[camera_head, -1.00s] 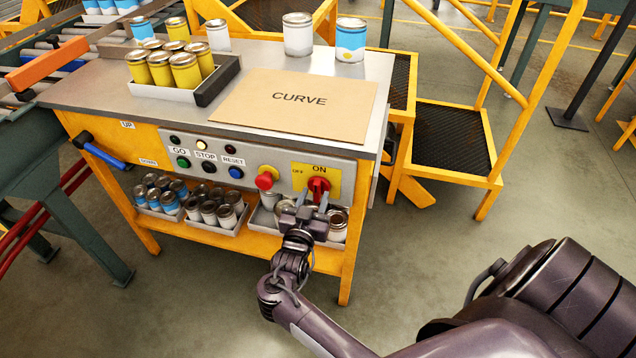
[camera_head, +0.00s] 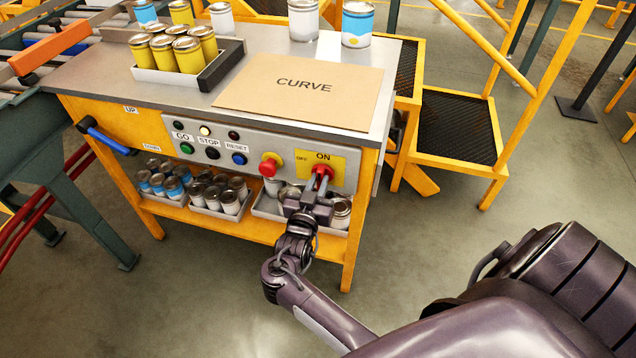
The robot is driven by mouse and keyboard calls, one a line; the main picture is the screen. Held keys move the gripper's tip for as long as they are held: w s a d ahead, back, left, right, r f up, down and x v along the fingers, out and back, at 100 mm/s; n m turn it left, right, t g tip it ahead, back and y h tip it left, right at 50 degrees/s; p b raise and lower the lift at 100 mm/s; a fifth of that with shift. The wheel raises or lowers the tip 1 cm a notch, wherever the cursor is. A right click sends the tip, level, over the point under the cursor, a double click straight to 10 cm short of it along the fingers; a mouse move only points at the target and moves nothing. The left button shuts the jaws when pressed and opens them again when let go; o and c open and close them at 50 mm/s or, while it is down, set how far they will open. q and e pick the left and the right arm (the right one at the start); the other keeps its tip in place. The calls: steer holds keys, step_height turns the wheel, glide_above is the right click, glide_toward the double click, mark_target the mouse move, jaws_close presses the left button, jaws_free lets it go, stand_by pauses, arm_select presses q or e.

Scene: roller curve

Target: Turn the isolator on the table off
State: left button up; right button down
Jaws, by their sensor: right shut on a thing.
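The isolator (camera_head: 328,164) is a yellow plate with a red rotary handle at the right end of the table's front panel. ON is printed above the handle and OFF to its left. The red handle (camera_head: 323,171) points up, toward ON. My right gripper (camera_head: 319,184) comes up from below, and its fingers are closed on the handle. The fingers partly hide the lower part of the handle. My left gripper is not in view.
Left of the isolator are a red emergency button (camera_head: 269,168) and GO, STOP and RESET buttons (camera_head: 212,152). A shelf below holds trays of cans (camera_head: 222,207). Yellow steps (camera_head: 455,130) stand at right.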

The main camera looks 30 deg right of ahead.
steer(key=shift+r+n+p, duration=0.15)
steer(key=shift+n+p, duration=0.2)
steer(key=shift+n, duration=0.15)
steer(key=n+p, duration=0.2)
steer(key=n, duration=0.1)
steer(key=shift+w, duration=0.15)
steer(key=n+p, duration=0.2)
steer(key=n, duration=0.1)
steer(key=shift+a+n, duration=0.1)
steer(key=shift+n, duration=0.3)
steer(key=n+p, duration=0.1)
steer(key=n, duration=0.1)
steer(key=shift+w+n, duration=0.15)
steer(key=shift+n, duration=0.25)
steer(key=n, duration=0.1)
steer(key=n+p, duration=0.2)
steer(key=n, duration=0.1)
steer(key=shift+f, duration=0.25)
steer(key=shift+f+n+p, duration=0.1)
steer(key=shift+n+p, duration=0.25)
steer(key=shift+n, duration=1.05)
